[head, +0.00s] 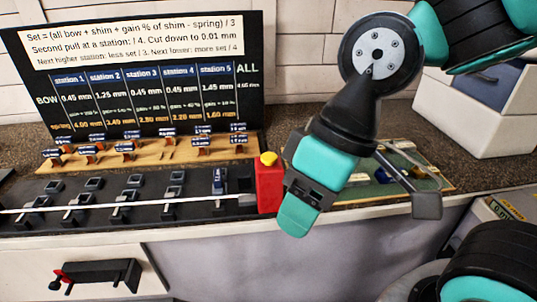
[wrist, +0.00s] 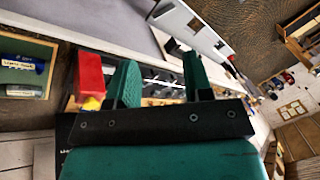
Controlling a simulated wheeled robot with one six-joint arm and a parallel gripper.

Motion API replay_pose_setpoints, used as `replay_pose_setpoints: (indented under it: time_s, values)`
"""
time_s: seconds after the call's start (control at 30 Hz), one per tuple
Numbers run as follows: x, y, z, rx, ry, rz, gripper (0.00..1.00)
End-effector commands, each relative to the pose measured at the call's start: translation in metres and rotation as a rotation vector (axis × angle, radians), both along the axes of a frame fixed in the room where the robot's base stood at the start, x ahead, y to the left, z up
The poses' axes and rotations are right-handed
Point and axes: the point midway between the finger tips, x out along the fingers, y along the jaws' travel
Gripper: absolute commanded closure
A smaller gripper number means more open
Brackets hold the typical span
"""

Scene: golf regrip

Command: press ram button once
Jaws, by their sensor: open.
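The yellow ram button (head: 268,158) sits on top of a red block (head: 270,188) at the right end of the black station rail. In the wrist view the red block (wrist: 90,75) and yellow button (wrist: 91,103) are left of the left finger, outside the jaws. My gripper (head: 297,214) hangs tilted just right of the red block, with its fingertip below the button's height in the picture. Its teal fingers (wrist: 158,75) stand apart in the wrist view, with nothing seen gripped between them. No contact with the button shows.
A long white shaft (head: 120,206) lies across the black rail's supports. Behind it are a wooden shim rack (head: 150,157) and a black sign board (head: 140,100). A green tray (head: 395,183) with small items is behind my arm. A white box (head: 470,105) stands back right.

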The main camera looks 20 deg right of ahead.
Motion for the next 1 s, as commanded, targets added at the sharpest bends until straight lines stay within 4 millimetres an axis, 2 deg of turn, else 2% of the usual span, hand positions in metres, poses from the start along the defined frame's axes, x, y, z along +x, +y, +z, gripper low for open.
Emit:
replay_pose_setpoints:
  time_s: [0.23,0.43,1.0]
  values:
    - [0.0000,0.0000,0.0000,0.000,0.000,0.000,0.54]
    - [0.0000,0.0000,0.0000,0.000,0.000,0.000,1.00]
    - [0.0000,0.0000,0.0000,0.000,0.000,0.000,1.00]
